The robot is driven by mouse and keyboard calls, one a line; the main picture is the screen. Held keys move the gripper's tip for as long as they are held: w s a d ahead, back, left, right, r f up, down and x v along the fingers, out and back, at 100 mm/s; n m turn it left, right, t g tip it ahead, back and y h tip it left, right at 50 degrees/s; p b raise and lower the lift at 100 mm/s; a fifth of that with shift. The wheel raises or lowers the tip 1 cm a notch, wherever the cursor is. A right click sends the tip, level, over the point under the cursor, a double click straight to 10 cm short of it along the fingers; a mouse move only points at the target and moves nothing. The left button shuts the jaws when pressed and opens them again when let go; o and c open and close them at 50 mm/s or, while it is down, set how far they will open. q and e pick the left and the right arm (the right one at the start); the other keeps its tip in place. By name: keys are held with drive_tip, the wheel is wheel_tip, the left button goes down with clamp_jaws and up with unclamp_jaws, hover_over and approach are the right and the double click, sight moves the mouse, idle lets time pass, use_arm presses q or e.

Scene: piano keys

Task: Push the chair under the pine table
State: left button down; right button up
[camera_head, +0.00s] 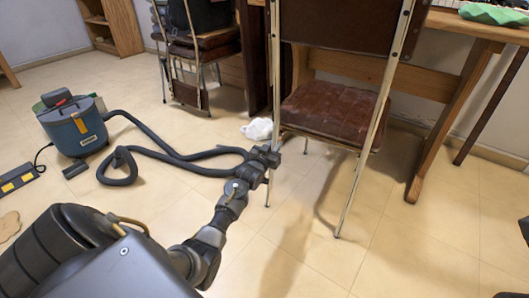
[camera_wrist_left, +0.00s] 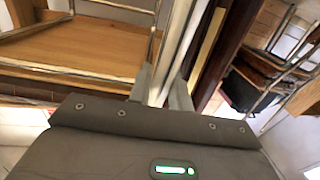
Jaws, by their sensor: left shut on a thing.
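The chair (camera_head: 335,108) has a brown seat, a brown back panel and thin pale metal legs. It stands upright in front of the pine table (camera_head: 437,135), its back toward me. Its seat overlaps the table's wooden frame in the head view, so I cannot tell how far under it is. My left gripper (camera_head: 274,155) is at the chair's left back leg, below seat height. In the left wrist view, the fingers (camera_wrist_left: 163,88) are shut on a pale metal tube (camera_wrist_left: 178,45) of the chair. My right gripper is not clearly seen.
A blue-grey vacuum cleaner (camera_head: 75,124) stands at left, its dark hose (camera_head: 165,157) lying across the floor toward my left gripper. A white crumpled thing (camera_head: 257,129) lies near the chair.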

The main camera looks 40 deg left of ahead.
use_arm(q)
drive_tip(key=shift+w+d+r, duration=0.1)
drive_tip(key=shift+w+d, duration=0.05)
drive_tip(key=shift+w, duration=0.1)
drive_tip(key=shift+w+d+r+b, duration=0.1)
drive_tip(key=shift+w+d+b, duration=0.1)
drive_tip(key=shift+w+b, duration=0.45)
drive_tip(key=shift+w+d+f+b, duration=0.1)
drive_tip(key=shift+w+d+b, duration=0.15)
drive_tip(key=shift+w, duration=0.75)
drive_tip(key=shift+w+d+r+b, duration=0.15)
drive_tip(key=shift+w+b, duration=0.35)
drive_tip(key=shift+w, duration=0.35)
drive_tip(key=w+b, duration=0.4)
drive_tip(key=w, duration=0.1)
drive_tip(key=shift+d+f, duration=0.25)
drive_tip(key=shift+d, duration=0.15)
